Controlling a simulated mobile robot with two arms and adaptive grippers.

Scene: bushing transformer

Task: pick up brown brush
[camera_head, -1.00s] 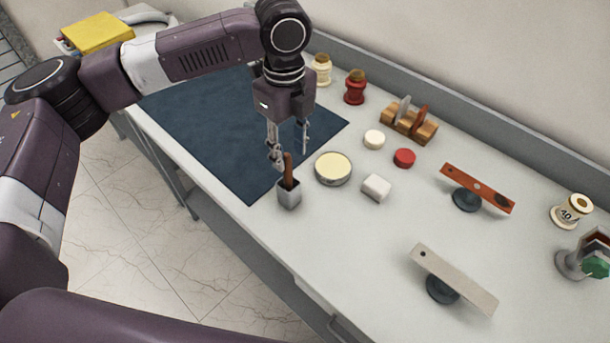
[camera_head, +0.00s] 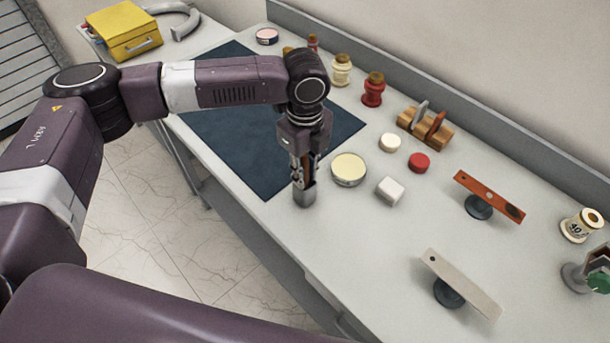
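A small grey square cup (camera_head: 304,195) stands on the white table near its front edge. In the earlier view the brown brush stands upright in it; now the brush is largely hidden by my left gripper. My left gripper (camera_head: 303,178) points straight down over the cup, its fingers low at the cup's mouth and around or beside the brush. Whether the fingers have closed on the handle cannot be seen. My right gripper is out of view.
A round tin with a cream top (camera_head: 348,169) and a white block (camera_head: 390,191) stand close right of the cup. A dark blue mat (camera_head: 240,140) lies to the left. Red jar (camera_head: 373,90) and wooden rack (camera_head: 425,128) stand behind.

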